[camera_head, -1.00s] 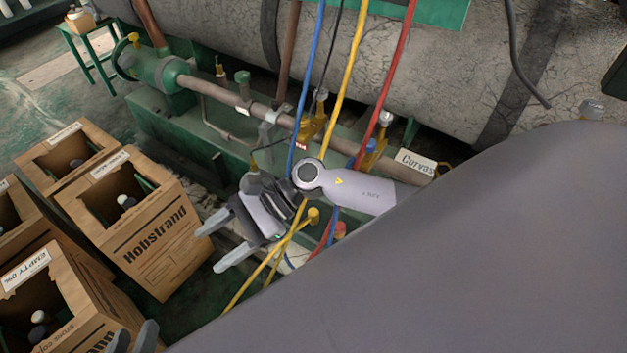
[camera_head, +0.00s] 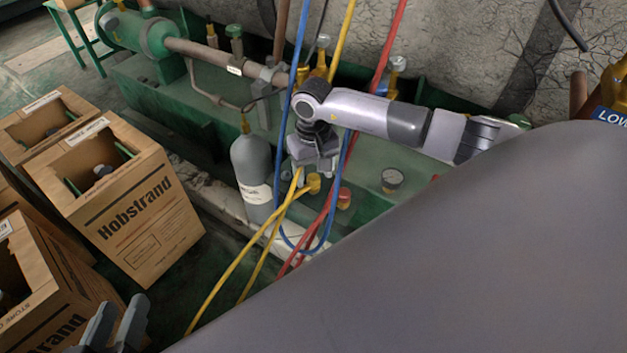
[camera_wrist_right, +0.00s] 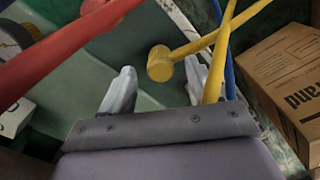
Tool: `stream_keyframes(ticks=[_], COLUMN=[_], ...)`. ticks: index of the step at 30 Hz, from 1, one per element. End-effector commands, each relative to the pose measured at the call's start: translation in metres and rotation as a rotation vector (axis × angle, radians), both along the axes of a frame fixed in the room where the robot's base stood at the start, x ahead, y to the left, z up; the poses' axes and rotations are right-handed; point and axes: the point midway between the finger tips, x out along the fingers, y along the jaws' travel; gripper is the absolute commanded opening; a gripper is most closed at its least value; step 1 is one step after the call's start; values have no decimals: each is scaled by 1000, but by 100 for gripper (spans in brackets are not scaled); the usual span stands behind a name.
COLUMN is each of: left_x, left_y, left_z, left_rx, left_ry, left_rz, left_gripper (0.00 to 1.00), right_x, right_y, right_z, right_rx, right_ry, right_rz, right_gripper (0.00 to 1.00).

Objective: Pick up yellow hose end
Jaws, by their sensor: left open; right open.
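The yellow hose end (camera_head: 314,183) is a short yellow fitting at the tip of a yellow hose, low between the hanging hoses. In the right wrist view the yellow hose end (camera_wrist_right: 160,63) shows between my right fingertips and a little beyond them. My right gripper (camera_head: 311,173) points down just above it; in the wrist view the right gripper (camera_wrist_right: 158,82) is open, with a gap to either side of the fitting. A yellow hose crosses near one finger. My left gripper (camera_head: 115,322) is open and empty at the bottom left, partly cut off.
Blue (camera_head: 292,85) and red (camera_head: 334,190) hoses hang close around my right gripper. A red hose end (camera_head: 344,198) is just to the right. A grey cylinder (camera_head: 253,165) stands to the left. Cardboard boxes (camera_head: 150,215) fill the left side.

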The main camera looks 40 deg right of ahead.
Motion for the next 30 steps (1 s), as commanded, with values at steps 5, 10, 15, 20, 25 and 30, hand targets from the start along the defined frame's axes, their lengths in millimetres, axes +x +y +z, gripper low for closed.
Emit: stream_keyframes(ticks=[5,10,15,20,25,30], left_x=[-2,-2,-2,-2,-2,-2], left_y=[5,6,6,6,6,5], left_z=[-2,0,0,0,0,2], left_rx=[30,37,36,36,36,31], left_ry=[-40,-47,-46,-46,-46,-43], left_rz=[9,12,12,11,11,9], left_gripper=[43,43,43,43,43,43], right_x=[0,0,0,0,0,0], right_y=[1,0,1,1,1,1], right_z=[-23,-24,-24,-24,-23,-19], right_rx=[2,2,2,2,3,2], right_ry=[-1,-2,-2,-2,-3,-4], right_rz=[-2,-2,-2,-2,-2,-2], right_gripper=[61,61,39,3,2,2])
